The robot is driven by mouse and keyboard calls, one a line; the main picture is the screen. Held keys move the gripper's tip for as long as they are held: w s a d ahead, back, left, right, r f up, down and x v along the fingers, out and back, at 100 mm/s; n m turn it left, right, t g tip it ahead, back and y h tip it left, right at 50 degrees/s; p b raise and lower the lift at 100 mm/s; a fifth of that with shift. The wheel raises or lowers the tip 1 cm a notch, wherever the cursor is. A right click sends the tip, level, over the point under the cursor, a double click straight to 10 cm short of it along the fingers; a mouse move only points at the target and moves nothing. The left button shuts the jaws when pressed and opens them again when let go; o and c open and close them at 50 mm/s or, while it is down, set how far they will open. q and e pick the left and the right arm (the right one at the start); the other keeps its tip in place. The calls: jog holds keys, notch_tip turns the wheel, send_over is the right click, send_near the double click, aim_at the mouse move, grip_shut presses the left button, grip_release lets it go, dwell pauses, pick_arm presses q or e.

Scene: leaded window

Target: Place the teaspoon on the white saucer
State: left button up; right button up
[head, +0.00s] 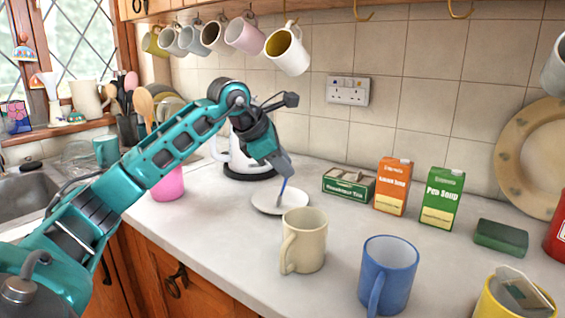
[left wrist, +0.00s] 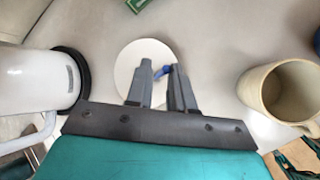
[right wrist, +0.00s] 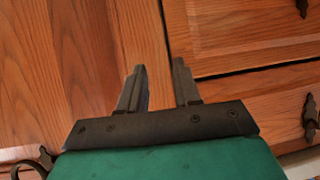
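The teaspoon (head: 283,188) is blue and slanted, its lower end at the white saucer (head: 263,205) on the worktop. My left gripper (head: 284,172) is just above the saucer, shut on the teaspoon. In the left wrist view the blue teaspoon (left wrist: 162,71) shows between the fingertips, with the saucer (left wrist: 132,58) behind it. I cannot tell whether the spoon touches the saucer; much of it is hidden by the fingers. My right gripper (right wrist: 158,66) is open and empty, facing the wooden cupboard fronts; it does not show in the head view.
A cream mug (head: 304,240) stands close in front of the saucer, with a blue mug (head: 388,275) to its right. A white kettle (head: 240,158) stands behind, a pink cup (head: 167,184) to the left. A green tea box (head: 348,186) and soup cartons (head: 393,186) are behind right.

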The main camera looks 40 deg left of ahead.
pick_arm(q)
jog(key=shift+o, duration=0.9)
pick_arm(e)
jog(key=shift+d, duration=0.1)
jog(key=shift+s, duration=0.1)
pick_arm(q)
jog(key=p+v, duration=0.1)
jog(key=v, duration=1.1)
jog(key=shift+r, duration=0.2)
pick_arm(e)
jog(key=shift+s+d+r, duration=0.1)
jog(key=shift+s+d, duration=0.1)
